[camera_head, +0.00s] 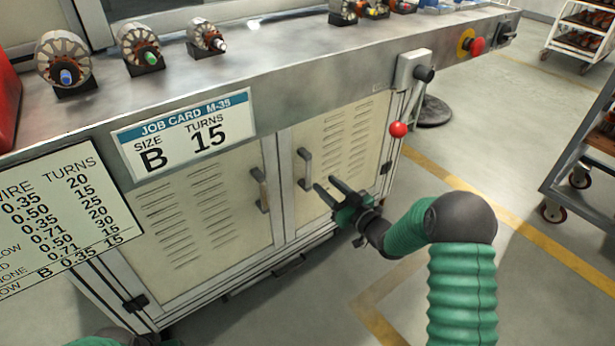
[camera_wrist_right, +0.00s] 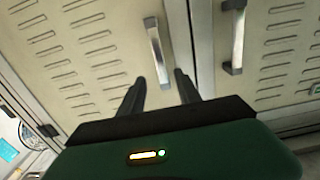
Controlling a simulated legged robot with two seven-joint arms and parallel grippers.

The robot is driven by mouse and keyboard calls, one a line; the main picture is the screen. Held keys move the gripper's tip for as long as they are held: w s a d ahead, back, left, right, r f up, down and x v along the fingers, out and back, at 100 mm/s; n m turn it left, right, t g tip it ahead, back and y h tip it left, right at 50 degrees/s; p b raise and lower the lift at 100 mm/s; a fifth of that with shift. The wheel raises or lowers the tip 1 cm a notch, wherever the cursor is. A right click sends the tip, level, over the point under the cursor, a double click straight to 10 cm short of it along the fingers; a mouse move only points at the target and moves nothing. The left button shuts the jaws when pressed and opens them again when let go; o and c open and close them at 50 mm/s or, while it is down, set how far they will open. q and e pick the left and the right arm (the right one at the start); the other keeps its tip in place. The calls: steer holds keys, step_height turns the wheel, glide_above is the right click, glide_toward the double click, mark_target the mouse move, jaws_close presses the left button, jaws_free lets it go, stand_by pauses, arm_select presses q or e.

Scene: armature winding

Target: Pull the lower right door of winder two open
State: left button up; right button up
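The right door (camera_head: 343,150) of the cream cabinet looks shut against its frame. Its grey bar handle (camera_head: 304,168) stands upright near the door's left edge. My right gripper (camera_head: 324,184) is open and empty, in front of the door just right of and below that handle. In the right wrist view the open fingers (camera_wrist_right: 162,88) point at the doors, with a bar handle (camera_wrist_right: 156,50) ahead between their lines, apparently untouched. A second handle (camera_wrist_right: 235,38) shows to its right. The left gripper is not in view; only part of my left arm shows at the bottom edge.
The left door (camera_head: 205,215) with its handle (camera_head: 260,190) is beside it, also shut. Above are the bench top (camera_head: 270,60), a job card (camera_head: 184,134) and a red-knobbed lever (camera_head: 398,129). Open floor (camera_head: 530,200) lies right, with a cart (camera_head: 590,150) beyond.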

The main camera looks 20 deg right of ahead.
mark_target(310, 170)
steer(key=x, duration=0.1)
steer(key=b+x, duration=0.1)
steer(key=x, duration=0.1)
steer(key=b+x, duration=0.1)
steer(key=shift+w+d+f, duration=0.15)
steer(key=shift+w+f, duration=0.1)
steer(key=shift+f, duration=0.1)
steer(key=x, duration=0.1)
steer(key=b+x, duration=0.1)
steer(key=x, duration=0.3)
steer(key=shift+s+a+r+b, duration=0.15)
steer(key=shift+a+r+b, duration=0.15)
steer(key=shift+a, duration=0.1)
steer(key=shift+d, duration=0.2)
steer(key=shift+c, duration=0.3)
jaws_close()
